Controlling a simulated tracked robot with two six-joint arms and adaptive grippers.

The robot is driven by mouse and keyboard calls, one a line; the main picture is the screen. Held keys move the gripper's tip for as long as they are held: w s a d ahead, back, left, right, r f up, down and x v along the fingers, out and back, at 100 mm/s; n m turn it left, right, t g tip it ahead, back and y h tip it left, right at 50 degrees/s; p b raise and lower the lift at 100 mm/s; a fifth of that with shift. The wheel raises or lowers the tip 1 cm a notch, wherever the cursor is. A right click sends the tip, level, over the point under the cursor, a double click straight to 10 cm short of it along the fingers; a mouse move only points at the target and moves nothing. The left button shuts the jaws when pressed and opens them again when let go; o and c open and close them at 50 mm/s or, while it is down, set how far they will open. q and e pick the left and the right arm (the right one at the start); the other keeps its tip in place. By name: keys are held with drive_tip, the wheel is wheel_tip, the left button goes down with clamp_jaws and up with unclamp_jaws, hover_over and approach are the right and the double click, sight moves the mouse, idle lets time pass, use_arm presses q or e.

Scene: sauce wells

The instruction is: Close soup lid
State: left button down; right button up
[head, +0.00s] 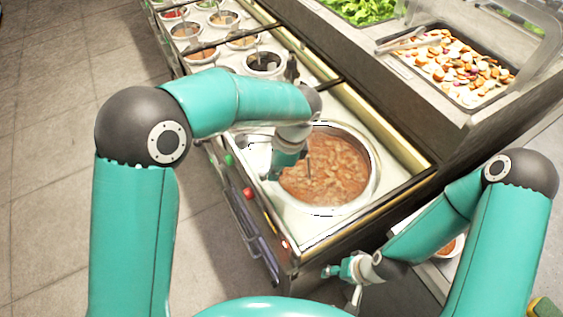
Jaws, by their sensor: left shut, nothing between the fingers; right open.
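The soup well (372,180) is a round metal-rimmed opening in the counter, full of reddish-brown chunky soup (325,178). The soup surface is largely uncovered. A pale, thin curved edge shows beneath my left forearm at the well's far left; I cannot tell whether it is the lid. My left arm reaches over the counter, and its gripper (273,174) points down at the left rim of the well, shut and empty. Its fingertips are small and partly hidden by the wrist. My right gripper (338,272) is open and empty, low in front of the counter's near corner, away from the well.
Several smaller sauce wells with utensils, one holding dark sauce (263,62), line the counter behind my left arm. A tray of chopped food (455,65) and leafy greens (365,8) are on the raised shelf at right. A red knob (248,194) is on the counter's left side. Tiled floor at left is clear.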

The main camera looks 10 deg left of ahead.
use_arm(q)
drive_tip(key=shift+s+a, duration=0.1)
drive_tip(key=shift+a, duration=0.15)
drive_tip(key=shift+r, duration=0.3)
drive_tip(key=v, duration=1.1)
drive_tip(key=shift+d, duration=0.35)
